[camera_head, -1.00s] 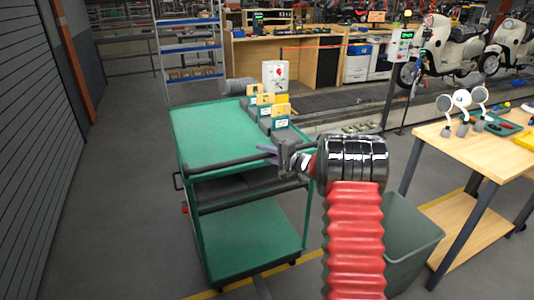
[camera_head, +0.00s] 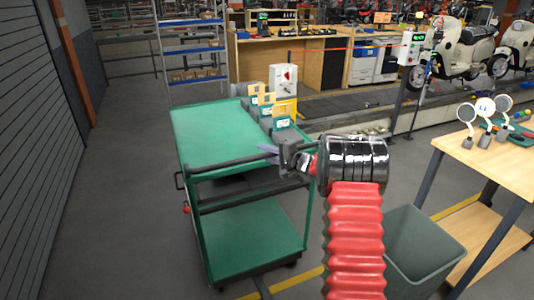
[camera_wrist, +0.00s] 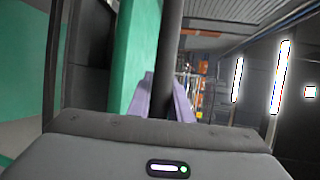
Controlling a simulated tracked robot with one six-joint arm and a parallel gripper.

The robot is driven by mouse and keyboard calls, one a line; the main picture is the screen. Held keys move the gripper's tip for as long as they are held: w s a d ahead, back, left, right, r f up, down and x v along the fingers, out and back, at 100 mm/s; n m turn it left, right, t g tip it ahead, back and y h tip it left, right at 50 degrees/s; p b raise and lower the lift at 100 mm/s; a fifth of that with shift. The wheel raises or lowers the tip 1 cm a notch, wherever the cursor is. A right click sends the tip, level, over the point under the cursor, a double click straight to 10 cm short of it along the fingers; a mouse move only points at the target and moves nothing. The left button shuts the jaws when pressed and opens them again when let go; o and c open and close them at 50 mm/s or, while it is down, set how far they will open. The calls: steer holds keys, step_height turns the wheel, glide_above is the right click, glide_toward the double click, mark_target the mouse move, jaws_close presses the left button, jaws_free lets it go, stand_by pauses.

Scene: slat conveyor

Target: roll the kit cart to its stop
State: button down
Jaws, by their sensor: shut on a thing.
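The green kit cart (camera_head: 212,138) stands left of centre in the head view, with a flat top and a lower shelf (camera_head: 252,238). The cart's stop cannot be made out for certain.
A grey bin (camera_head: 412,250) stands right of my arm, near a wooden table (camera_head: 490,165) with white round-headed items on it. The conveyor (camera_head: 350,112) and a control post (camera_head: 408,60) lie beyond. Grey floor is open left of the cart, beside the shuttered wall (camera_head: 45,130).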

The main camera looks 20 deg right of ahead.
steer(key=shift+a+f, duration=0.2)
steer(key=shift+f, duration=0.1)
steer(key=c, duration=1.9)
jaws_free()
steer(key=shift+o, duration=1.4)
steer(key=shift+d+r, duration=0.15)
steer(key=shift+r, duration=0.05)
steer(key=v, duration=1.3)
steer(key=shift+s, duration=0.35)
steer(key=shift+d, duration=0.1)
